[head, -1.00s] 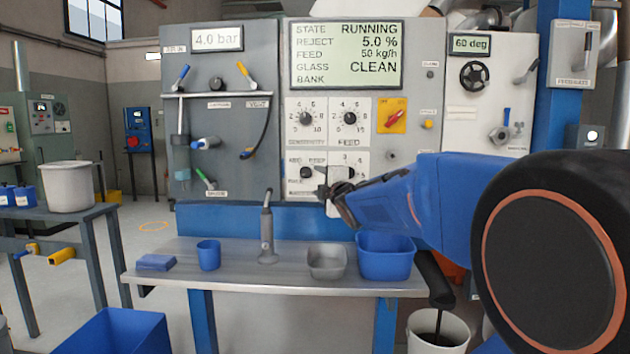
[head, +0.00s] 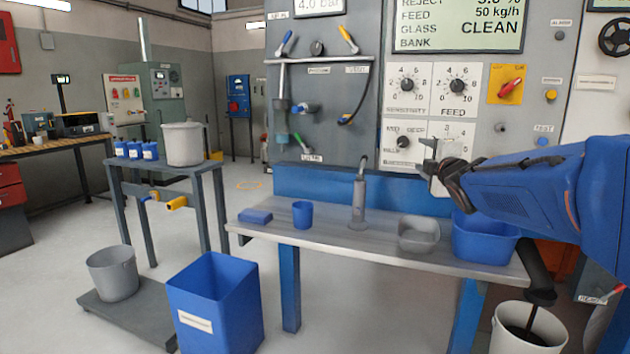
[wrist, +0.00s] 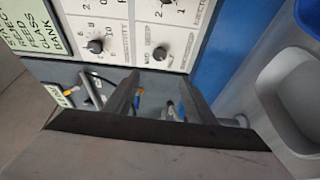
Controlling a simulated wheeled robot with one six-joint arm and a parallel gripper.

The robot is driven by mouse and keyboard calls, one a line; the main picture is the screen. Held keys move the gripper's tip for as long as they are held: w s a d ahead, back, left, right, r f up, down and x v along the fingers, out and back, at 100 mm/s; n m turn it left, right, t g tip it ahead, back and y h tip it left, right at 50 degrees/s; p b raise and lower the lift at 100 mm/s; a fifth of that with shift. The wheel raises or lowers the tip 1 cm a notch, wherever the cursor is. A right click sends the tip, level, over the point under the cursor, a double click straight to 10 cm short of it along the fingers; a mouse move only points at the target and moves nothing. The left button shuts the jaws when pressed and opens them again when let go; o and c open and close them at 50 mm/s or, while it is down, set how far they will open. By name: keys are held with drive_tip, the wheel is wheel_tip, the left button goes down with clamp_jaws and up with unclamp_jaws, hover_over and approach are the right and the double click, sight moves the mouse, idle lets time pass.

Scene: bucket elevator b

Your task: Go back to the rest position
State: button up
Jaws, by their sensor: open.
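My gripper (head: 436,166) is in front of the control panel (head: 368,84), just left of the lower right knob plate and above the bench. Its fingers are apart and nothing is held between them. In the wrist view the two fingers (wrist: 158,95) point toward the panel's lower part, with the sensitivity knob (wrist: 95,46) and the mid/deep knob (wrist: 160,53) beyond them. My blue arm reaches in from the right side of the head view.
A bench (head: 330,243) below holds a blue sponge-like block (head: 255,216), blue cup (head: 302,215), grey dispenser (head: 358,205), grey tray (head: 418,234) and blue tub (head: 485,240). A white bucket (head: 505,340) stands at lower right. A blue bin (head: 215,300) and grey bucket (head: 112,272) stand at left.

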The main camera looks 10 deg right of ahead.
drive_tip(key=s+a+f+m+g+y, duration=0.1)
drive_tip(key=s+a+f+m+g, duration=0.3)
drive_tip(key=s+f, duration=0.6)
drive_tip(key=s+a+f+m+g+y, duration=0.1)
drive_tip(key=s+a+f+m+g, duration=0.3)
drive_tip(key=s, duration=0.9)
drive_tip(key=s+a+f+m+g+y, duration=0.1)
drive_tip(key=s+a+f+m+g, duration=0.4)
drive_tip(key=s+a+f, duration=0.6)
wheel_tip(320, 180, down, 5)
drive_tip(key=shift+s+f+m+y, duration=0.1)
drive_tip(key=shift+s+m+y, duration=0.3)
drive_tip(key=shift+m, duration=0.8)
drive_tip(key=shift+w, duration=0.1)
idle(3.0)
